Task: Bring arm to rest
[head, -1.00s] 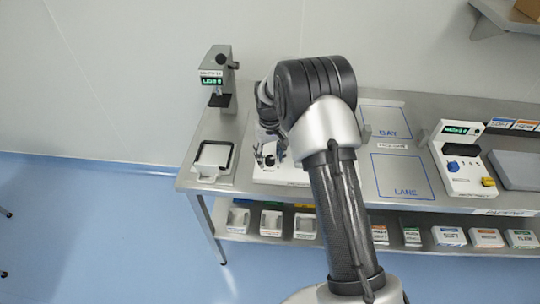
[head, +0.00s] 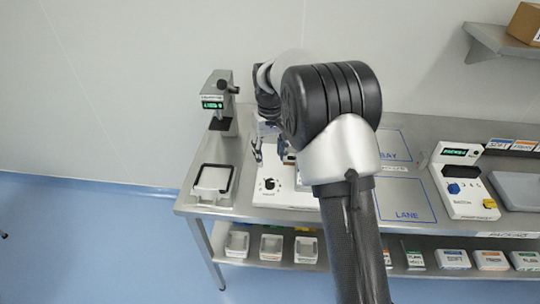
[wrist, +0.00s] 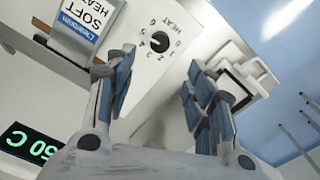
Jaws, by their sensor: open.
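My gripper (head: 270,152) hangs over the white heat unit (head: 285,197) on the steel bench, partly hidden behind my own arm in the head view. In the wrist view my gripper (wrist: 162,82) is open, with its two blue-padded fingers spread and nothing between them. Behind the fingers is the heat unit's white face with a black dial (wrist: 159,41) marked HEAT. My arm is bent, with its large dark joint high in front of the bench.
A gauge (head: 217,103) with a green display and a black-rimmed tray (head: 213,182) stand at the bench's left. LANE and BAY outlines lie right, then a control box (head: 462,180). Boxes and trays fill the lower shelf. A blue-and-white SOFT packet (wrist: 80,28) shows in the wrist view.

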